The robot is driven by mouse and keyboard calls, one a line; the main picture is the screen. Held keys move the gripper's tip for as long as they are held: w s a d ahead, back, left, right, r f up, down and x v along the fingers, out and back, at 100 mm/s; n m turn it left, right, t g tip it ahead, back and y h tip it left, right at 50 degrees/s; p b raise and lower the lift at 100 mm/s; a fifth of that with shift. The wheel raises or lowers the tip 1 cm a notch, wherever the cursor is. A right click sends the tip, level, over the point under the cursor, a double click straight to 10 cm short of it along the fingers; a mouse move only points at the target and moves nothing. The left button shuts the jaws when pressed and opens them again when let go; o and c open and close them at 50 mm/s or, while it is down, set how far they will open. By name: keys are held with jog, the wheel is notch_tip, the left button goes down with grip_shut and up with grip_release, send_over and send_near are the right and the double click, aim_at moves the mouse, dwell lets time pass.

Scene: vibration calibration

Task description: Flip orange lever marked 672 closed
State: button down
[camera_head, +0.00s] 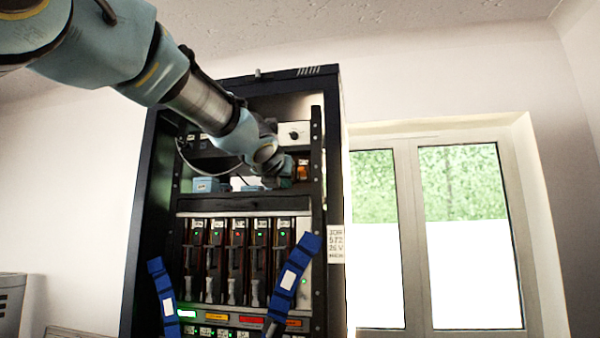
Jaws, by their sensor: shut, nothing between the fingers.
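A tall dark equipment rack (334,160) stands in the middle of the view. A small orange part (302,170) shows in its upper bay, just right of my arm's end. It may be the orange lever, but its shape and position are unclear. I cannot read a 672 marking anywhere. My gripper (272,183) is at the end of my arm, inside or just in front of the upper bay, left of the orange part. It is small and dark here, shut and holding nothing. My wrist hides part of the bay, and I cannot tell whether the gripper touches anything.
Below the bay is a row of upright modules (237,262) with green and red lights. Blue straps (292,278) flank them. A white label (336,245) is on the rack's right side. A window (410,235) is at right; a grey box (10,300) is far left.

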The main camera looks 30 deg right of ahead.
aim_at(300, 174)
jog(key=shift+s+d+r+n, duration=0.4)
jog(key=shift+s+r+n, duration=0.15)
jog(key=shift+r, duration=0.2)
jog(key=x, duration=0.9)
jog(key=shift+d, duration=0.15)
jog(key=shift+w+d+r+p, duration=0.25)
jog(key=shift+r+p, duration=0.3)
jog(key=shift+r, duration=0.05)
jog(key=shift+w+d+r+p, duration=0.2)
jog(key=shift+w+r+p, duration=0.05)
jog(key=shift+r+p, duration=0.4)
jog(key=shift+w+d+r+p, duration=0.3)
jog(key=shift+r+p, duration=0.2)
jog(key=shift+r, duration=0.1)
